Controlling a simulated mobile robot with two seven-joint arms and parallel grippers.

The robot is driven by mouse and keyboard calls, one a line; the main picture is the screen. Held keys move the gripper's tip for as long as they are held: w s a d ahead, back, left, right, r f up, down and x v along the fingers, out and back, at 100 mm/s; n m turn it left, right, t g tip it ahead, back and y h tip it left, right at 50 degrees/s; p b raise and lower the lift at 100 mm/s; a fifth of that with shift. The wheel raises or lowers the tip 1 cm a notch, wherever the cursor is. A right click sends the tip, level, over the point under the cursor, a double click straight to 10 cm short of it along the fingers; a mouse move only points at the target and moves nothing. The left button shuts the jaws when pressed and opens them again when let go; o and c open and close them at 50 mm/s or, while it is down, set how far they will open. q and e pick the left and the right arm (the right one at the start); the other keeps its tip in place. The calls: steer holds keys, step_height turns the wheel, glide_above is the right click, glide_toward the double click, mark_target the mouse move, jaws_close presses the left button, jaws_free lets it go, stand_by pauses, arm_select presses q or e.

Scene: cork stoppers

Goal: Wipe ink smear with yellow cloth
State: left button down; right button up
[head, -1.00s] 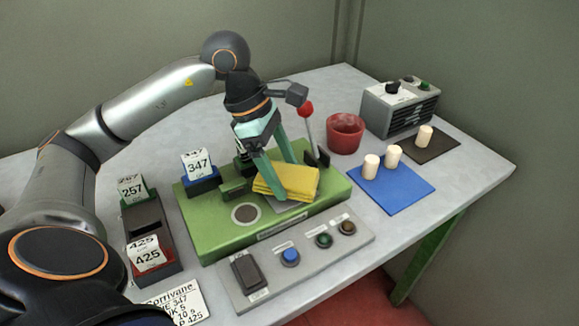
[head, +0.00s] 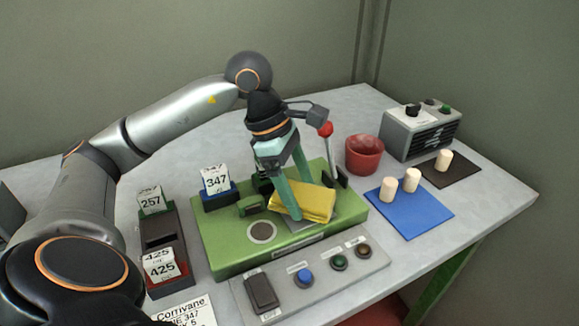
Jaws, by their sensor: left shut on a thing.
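The yellow cloth (head: 315,203) is a folded pad on the right part of the green machine base (head: 222,254). My left gripper (head: 296,205) points down with its teal fingers at the cloth and is shut on it. The cloth lies over a grey plate (head: 300,226) on the base, of which only a front strip shows. I cannot make out an ink smear; the cloth and fingers hide part of the plate. My right gripper is not in view.
A lever with a red knob (head: 325,129) stands close behind the gripper. A red pot (head: 364,154), a grey control box (head: 420,133) and a blue mat (head: 412,220) with cork stoppers are at the right. A button panel (head: 280,303) lies in front. Numbered blocks stand left.

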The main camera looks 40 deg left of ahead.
mark_target(317, 187)
arm_select(q)
steer(key=shift+w+d+f+p, duration=0.35)
steer(key=shift+w+f+p, duration=0.05)
steer(key=shift+w+f, duration=0.35)
steer(key=shift+w+d+f+p, duration=0.3)
steer(key=shift+w+f+p, duration=0.05)
steer(key=shift+w+f, duration=0.4)
steer(key=shift+w+d+f, duration=0.1)
steer(key=shift+w+d, duration=0.1)
steer(key=shift+s, duration=0.1)
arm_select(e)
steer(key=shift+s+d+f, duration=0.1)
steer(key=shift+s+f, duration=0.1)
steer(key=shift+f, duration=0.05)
arm_select(q)
steer(key=shift+p, duration=0.3)
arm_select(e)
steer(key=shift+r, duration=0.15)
arm_select(q)
steer(key=shift+r+p, duration=0.5)
steer(key=shift+r, duration=0.2)
steer(key=r+p, duration=0.2)
steer(key=r, duration=0.1)
steer(key=r+p, duration=0.2)
steer(key=shift+w+a+r, duration=0.1)
steer(key=shift+w, duration=0.25)
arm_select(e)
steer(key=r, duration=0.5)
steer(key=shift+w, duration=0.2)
